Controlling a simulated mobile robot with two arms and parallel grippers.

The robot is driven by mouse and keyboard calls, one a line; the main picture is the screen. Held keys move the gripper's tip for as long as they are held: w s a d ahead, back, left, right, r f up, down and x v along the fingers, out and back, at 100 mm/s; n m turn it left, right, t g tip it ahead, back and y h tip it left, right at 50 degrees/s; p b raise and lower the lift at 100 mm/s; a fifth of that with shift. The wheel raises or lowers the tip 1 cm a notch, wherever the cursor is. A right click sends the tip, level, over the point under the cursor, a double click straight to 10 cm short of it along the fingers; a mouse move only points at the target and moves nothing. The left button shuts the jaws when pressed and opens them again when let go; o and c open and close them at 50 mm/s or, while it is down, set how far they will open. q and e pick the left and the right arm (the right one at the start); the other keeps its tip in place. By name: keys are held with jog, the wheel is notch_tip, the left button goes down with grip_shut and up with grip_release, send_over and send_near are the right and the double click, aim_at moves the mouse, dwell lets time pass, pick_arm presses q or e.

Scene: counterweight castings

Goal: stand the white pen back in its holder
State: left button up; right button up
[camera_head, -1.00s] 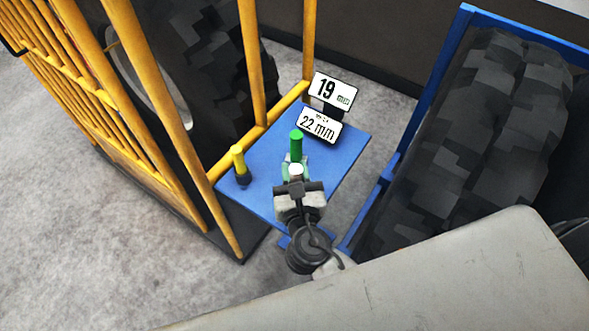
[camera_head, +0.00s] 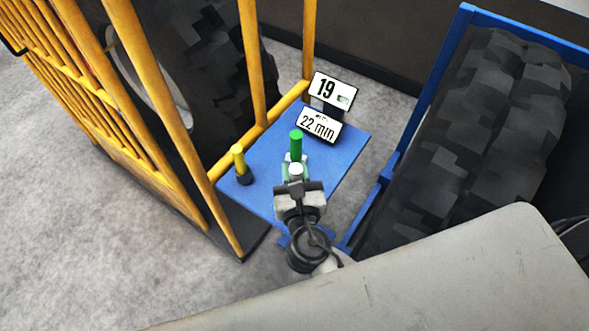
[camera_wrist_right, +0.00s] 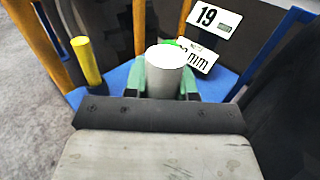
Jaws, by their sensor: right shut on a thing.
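The white pen (camera_wrist_right: 165,68) is a thick white cylinder between the green fingers of my right gripper (camera_wrist_right: 160,82). The gripper is shut on it. In the head view the pen's white top (camera_head: 296,169) shows just in front of the green pen, and my right gripper (camera_head: 295,176) is over the blue stand. The pen looks upright, end toward the camera. Its lower end and any holder beneath it are hidden by the gripper, so I cannot tell whether it is seated. My left gripper is not in view.
A yellow pen (camera_head: 238,157) stands in a dark holder (camera_head: 244,178) on the blue stand (camera_head: 262,160). A green pen (camera_head: 296,144) stands close behind the white one. Number signs (camera_head: 319,126) stand at the back. Yellow rails (camera_head: 180,130) and a blue rack with tyres (camera_head: 480,130) flank the stand.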

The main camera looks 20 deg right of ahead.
dwell(0.5)
jog(key=shift+f+b, duration=1.95)
jog(key=shift+f, duration=0.8)
jog(key=o, duration=0.8)
jog(key=shift+o, duration=0.2)
jog(key=shift+s+a+f, duration=0.1)
jog(key=shift+s+f, duration=0.05)
jog(key=shift+s, duration=0.3)
jog(key=s+a+b, duration=0.1)
jog(key=s+b, duration=0.1)
jog(key=s, duration=0.7)
jog(key=shift+s+a+b, duration=0.35)
jog(key=shift+s+b, duration=0.05)
